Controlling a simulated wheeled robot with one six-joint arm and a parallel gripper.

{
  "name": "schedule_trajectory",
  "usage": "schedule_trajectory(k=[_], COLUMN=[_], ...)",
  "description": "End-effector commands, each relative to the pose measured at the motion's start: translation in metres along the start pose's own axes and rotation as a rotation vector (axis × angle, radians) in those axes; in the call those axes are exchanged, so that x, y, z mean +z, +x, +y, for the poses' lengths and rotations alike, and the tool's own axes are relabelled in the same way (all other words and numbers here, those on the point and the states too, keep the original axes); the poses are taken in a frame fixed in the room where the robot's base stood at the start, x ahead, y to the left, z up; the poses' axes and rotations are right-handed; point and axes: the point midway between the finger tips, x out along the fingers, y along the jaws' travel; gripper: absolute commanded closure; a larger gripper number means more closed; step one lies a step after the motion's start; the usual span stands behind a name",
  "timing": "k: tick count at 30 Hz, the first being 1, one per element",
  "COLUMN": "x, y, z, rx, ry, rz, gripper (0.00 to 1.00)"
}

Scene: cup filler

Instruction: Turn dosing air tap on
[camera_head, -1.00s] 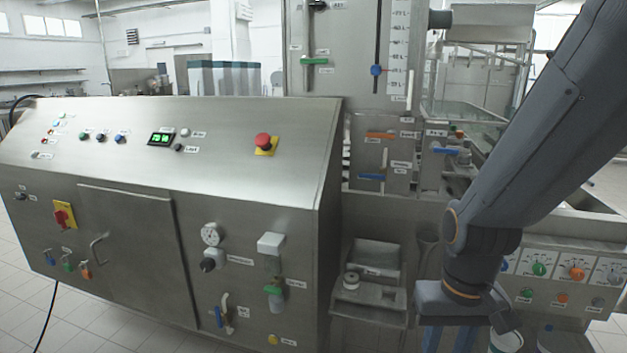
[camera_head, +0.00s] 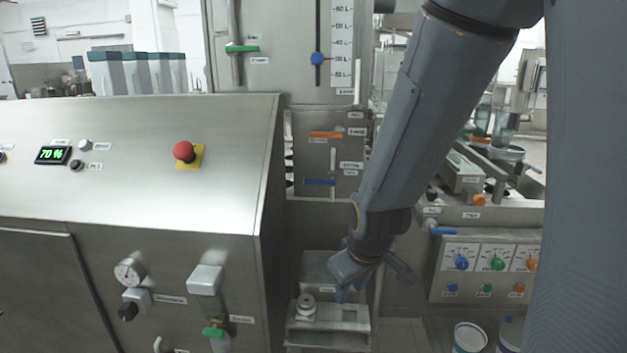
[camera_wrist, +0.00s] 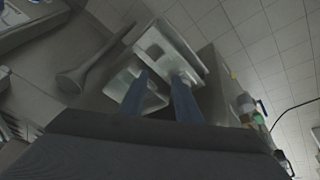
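I cannot read which tap is the dosing air tap. On the vertical panel are an orange handle (camera_head: 326,135) and a blue handle (camera_head: 320,182), both lying level. Another blue tap handle (camera_head: 443,232) shows at the right, above the dial panel. A pale tap (camera_head: 158,344) under the gauge is cut off by the bottom edge. My gripper (camera_head: 352,290) hangs in front of the small shelf, below the panel handles and apart from them. In the wrist view my gripper (camera_wrist: 160,76) has two blue fingers spread with nothing held between them.
A small shelf (camera_head: 330,325) is behind the gripper. The dial panel (camera_head: 487,270) and a white bucket (camera_head: 470,336) are at the right.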

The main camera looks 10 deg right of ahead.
Motion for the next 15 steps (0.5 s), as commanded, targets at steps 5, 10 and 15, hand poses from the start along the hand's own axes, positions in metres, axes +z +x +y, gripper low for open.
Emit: schedule_trajectory(k=[5,10,15], x=[-0.076,-0.139,-0.183], y=[0.016,0.007,-0.018], z=[0.026,0.048,0.063], rx=[0.155,0.386,0.661], ry=[-0.342,-0.647,-0.89], rz=[0.28,0.507,0.667], gripper=[0.7,0.7,0.7])
